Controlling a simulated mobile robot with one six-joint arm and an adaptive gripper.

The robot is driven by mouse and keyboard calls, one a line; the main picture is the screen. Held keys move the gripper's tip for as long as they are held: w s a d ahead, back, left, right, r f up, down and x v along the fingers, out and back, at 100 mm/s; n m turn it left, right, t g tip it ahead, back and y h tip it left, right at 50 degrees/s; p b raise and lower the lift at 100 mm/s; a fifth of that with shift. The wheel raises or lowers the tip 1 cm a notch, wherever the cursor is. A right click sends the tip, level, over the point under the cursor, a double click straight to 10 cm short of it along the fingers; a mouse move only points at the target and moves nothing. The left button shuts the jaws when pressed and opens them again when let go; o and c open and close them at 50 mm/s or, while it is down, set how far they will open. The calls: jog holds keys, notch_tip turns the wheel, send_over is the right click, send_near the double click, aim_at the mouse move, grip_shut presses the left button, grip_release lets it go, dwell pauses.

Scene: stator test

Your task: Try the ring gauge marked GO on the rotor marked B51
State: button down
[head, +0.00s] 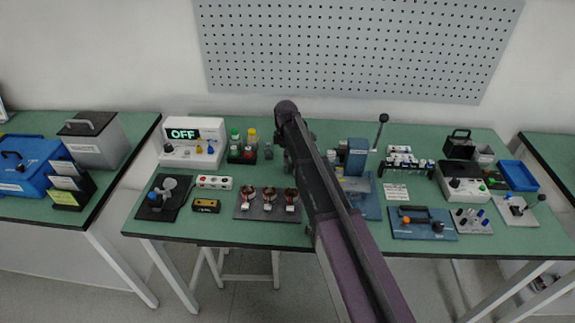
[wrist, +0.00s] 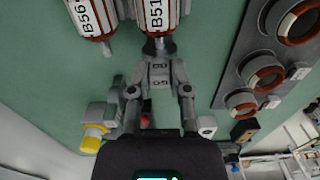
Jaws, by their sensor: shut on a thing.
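The rotor B51 (wrist: 154,12) is at the top of the wrist view, a white cylinder with a copper-coloured band and a grey shaft end toward me. In the head view my arm hides the gripper tips and B51.
Stators (wrist: 264,74) stand on a dark plate at the right of the wrist view. In the head view a white box reading OFF (head: 193,153) and capped bottles (head: 251,136) stand left of my arm; a blue fixture (head: 357,157) stands right of it. Several devices crowd the green bench's right side.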

jog(key=shift+a, duration=0.8)
dwell(0.8)
jog(key=shift+r, duration=0.1)
jog(key=shift+r+p, duration=2.45)
jog(key=shift+p, duration=0.05)
